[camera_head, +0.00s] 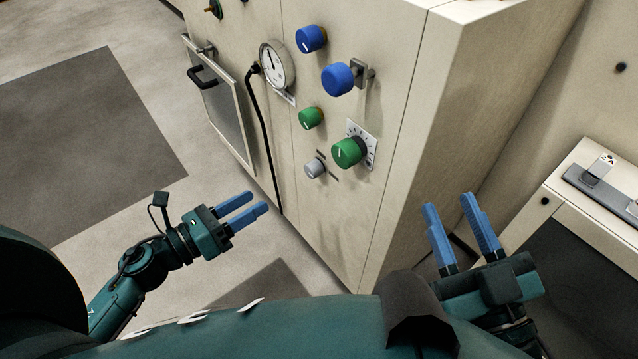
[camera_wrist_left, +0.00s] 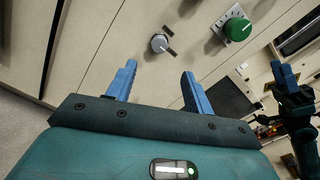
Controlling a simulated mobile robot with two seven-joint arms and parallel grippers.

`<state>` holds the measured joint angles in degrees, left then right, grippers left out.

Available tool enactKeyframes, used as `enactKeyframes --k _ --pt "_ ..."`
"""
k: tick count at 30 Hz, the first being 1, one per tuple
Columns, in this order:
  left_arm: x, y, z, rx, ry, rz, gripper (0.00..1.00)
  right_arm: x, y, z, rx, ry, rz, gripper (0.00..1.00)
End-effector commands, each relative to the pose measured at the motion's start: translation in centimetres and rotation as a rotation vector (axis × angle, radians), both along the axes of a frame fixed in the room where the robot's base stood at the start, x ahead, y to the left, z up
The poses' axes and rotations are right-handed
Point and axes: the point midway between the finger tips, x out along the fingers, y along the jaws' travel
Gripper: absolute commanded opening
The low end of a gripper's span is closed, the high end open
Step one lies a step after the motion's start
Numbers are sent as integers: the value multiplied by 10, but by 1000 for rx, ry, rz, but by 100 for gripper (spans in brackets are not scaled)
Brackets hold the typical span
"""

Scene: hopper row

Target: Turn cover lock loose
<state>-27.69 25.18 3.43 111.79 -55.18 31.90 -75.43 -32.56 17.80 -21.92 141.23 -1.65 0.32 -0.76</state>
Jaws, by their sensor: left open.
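A small grey knob (camera_head: 315,167) with short dark marks beside it sits low on the beige cabinet front. It also shows in the left wrist view (camera_wrist_left: 159,43), beyond the fingertips. No label shows which control is the cover lock. My left gripper (camera_head: 259,202) is open and empty, below and left of the grey knob, apart from the panel. Its blue fingers frame an empty gap in the left wrist view (camera_wrist_left: 158,70). My right gripper (camera_head: 448,202) is open and empty, right of the cabinet's front corner.
A green dial knob (camera_head: 347,153), a smaller green knob (camera_head: 311,118) and two blue knobs (camera_head: 338,80) (camera_head: 311,39) sit above the grey knob. A gauge (camera_head: 277,67), a black cable (camera_head: 262,130) and a handled hatch (camera_head: 222,105) are further left. Floor is clear at left.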

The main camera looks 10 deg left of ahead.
Motion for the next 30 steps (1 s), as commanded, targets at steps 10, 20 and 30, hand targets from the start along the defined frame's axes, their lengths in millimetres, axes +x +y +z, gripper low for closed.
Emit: enactKeyframes --k 10,20,30 --pt "31 -23 -2 26 -19 -12 52 1 0 4 0 -41 3 36" --pt "83 -64 -2 23 -16 -9 52 2 -1 8 -3 -68 3 36" --pt "104 -81 -3 23 -13 -8 52 3 -1 9 -3 -74 2 36"
